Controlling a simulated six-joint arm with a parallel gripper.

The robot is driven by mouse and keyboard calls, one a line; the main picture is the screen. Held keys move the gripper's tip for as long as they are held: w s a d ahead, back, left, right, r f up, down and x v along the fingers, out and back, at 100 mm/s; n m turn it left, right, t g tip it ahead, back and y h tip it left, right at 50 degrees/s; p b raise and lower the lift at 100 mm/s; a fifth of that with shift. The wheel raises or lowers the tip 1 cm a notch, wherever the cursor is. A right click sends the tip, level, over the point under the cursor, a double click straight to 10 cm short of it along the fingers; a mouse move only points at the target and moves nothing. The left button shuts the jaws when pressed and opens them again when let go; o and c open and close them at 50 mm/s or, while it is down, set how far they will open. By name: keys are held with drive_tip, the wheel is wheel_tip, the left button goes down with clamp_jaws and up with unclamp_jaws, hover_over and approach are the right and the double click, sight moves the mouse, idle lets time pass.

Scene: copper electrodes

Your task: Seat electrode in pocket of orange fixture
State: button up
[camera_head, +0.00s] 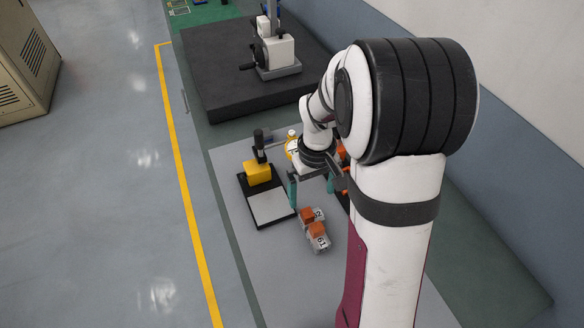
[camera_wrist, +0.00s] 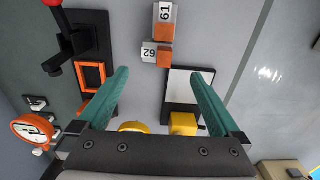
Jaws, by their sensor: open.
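Two electrodes, orange copper blocks on grey holders, lie side by side on the grey mat. One is marked 61 (camera_head: 317,238) and the other 62 (camera_head: 312,215); the wrist view also shows electrode 61 (camera_wrist: 165,32) and electrode 62 (camera_wrist: 163,56). My gripper (camera_wrist: 158,73) is open, with teal fingers apart and nothing between them. In the head view my gripper (camera_head: 312,197) hangs just behind the electrodes. The orange fixture (camera_wrist: 91,77) is a rectangular orange frame around a dark pocket on a black base, left in the wrist view. My arm mostly hides it in the head view.
A black stand carries a yellow block (camera_head: 257,173) and a white plate (camera_head: 270,206), left of my gripper in the head view. A yellow bottle (camera_head: 292,143) stands behind. A dark slab (camera_head: 225,75) lies farther back.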

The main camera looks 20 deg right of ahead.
sight(312, 214)
drive_tip(key=f, duration=1)
drive_tip(key=shift+d+f, duration=0.15)
drive_tip(key=shift+d, duration=0.2)
clamp_jaws()
